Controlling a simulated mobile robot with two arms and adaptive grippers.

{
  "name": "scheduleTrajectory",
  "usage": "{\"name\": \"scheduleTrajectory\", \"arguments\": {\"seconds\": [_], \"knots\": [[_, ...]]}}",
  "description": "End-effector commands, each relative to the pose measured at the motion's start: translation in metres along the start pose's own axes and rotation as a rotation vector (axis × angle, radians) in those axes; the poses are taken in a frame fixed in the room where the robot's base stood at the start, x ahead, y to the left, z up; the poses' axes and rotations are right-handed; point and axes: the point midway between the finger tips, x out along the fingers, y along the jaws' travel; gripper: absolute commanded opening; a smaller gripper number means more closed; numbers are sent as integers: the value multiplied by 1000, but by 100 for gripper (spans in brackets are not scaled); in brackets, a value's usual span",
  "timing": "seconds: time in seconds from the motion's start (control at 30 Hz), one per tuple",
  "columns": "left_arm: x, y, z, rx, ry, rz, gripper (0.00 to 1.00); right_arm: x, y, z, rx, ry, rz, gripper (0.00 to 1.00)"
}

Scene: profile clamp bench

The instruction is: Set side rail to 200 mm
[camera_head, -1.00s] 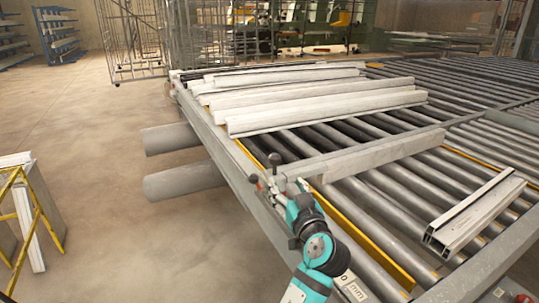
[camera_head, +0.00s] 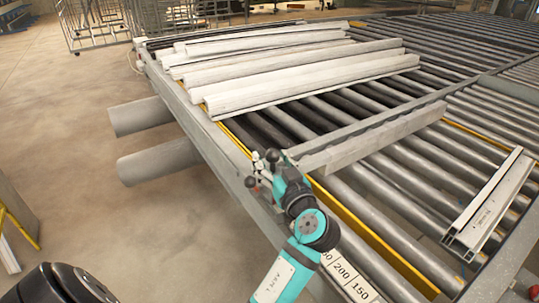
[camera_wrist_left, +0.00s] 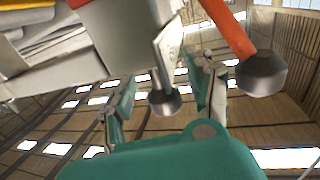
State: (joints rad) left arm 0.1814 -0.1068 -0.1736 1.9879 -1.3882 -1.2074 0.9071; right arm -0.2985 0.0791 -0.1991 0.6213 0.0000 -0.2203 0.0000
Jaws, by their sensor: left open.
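The side rail (camera_head: 372,139), a long pale grey beam, lies across the rollers, its near end just beyond my left gripper (camera_head: 264,168). A measuring scale (camera_head: 345,274) with 200 and 150 readable runs beside my left arm, partly covered by it. Dark clamp knobs (camera_head: 250,181) stand by the gripper at the table's edge. In the left wrist view my left gripper (camera_wrist_left: 160,95) is open, with a dark knob (camera_wrist_left: 166,103) between its fingers; contact cannot be told. A red lever with a larger dark knob (camera_wrist_left: 262,73) is at upper right. My right gripper is out of view.
Several pale profiles (camera_head: 300,75) lie on the rollers behind the rail. A short metal profile (camera_head: 490,205) lies at the right. A yellow strip (camera_head: 375,238) runs along the near rollers. Two grey cylinders (camera_head: 158,160) stick out from the table's left side. The floor there is clear.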

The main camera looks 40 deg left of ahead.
Motion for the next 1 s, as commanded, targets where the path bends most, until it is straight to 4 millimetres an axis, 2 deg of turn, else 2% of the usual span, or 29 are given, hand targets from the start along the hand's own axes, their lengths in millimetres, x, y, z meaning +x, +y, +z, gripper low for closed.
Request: {"name": "scheduleTrajectory", "arguments": {"seconds": [0.17,0.2,0.6,1.0], "knots": [[0,0,0,0,0,0,55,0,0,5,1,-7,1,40],[0,0,0,0,0,0,52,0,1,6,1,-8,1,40],[0,0,0,0,0,0,0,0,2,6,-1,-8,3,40],[1,0,0,-2,-1,1,0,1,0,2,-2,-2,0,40]]}}
